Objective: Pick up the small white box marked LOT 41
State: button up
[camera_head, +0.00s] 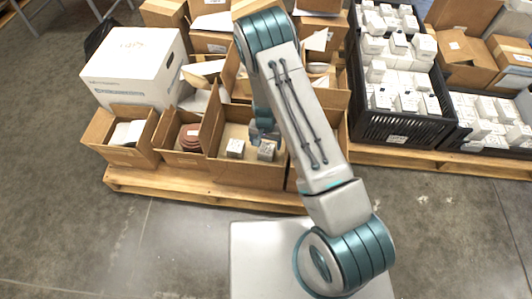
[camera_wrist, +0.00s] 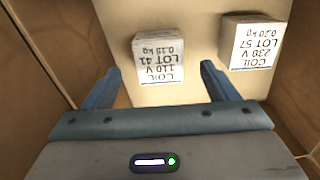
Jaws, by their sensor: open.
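In the wrist view, the small white box marked LOT 41 (camera_wrist: 158,58) stands on the floor of a cardboard carton. Its label reads upside down there. My gripper (camera_wrist: 160,84) is open and empty, with one finger to each side of the box's near end; the fingertips do not visibly touch it. In the head view, my gripper (camera_head: 264,130) is over the open carton (camera_head: 245,175). Two small boxes show there, a left one (camera_head: 235,148) and a right one (camera_head: 267,150) close by my gripper; their labels are too small to read.
A similar box marked LOT 57 (camera_wrist: 250,42) stands to the right in the wrist view. Carton walls rise close on both sides. The wooden pallet (camera_head: 200,188) also bears a large white box (camera_head: 135,70) and other cartons. A black crate (camera_head: 395,128) is to the right.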

aim_at(266, 148)
notch_tip(266, 148, down, 6)
jog(key=b, duration=0.2)
jog(key=shift+w+d+r+b, duration=0.15)
jog(key=shift+r+b, duration=0.1)
jog(key=shift+b, duration=0.05)
jog(key=c, duration=1.1)
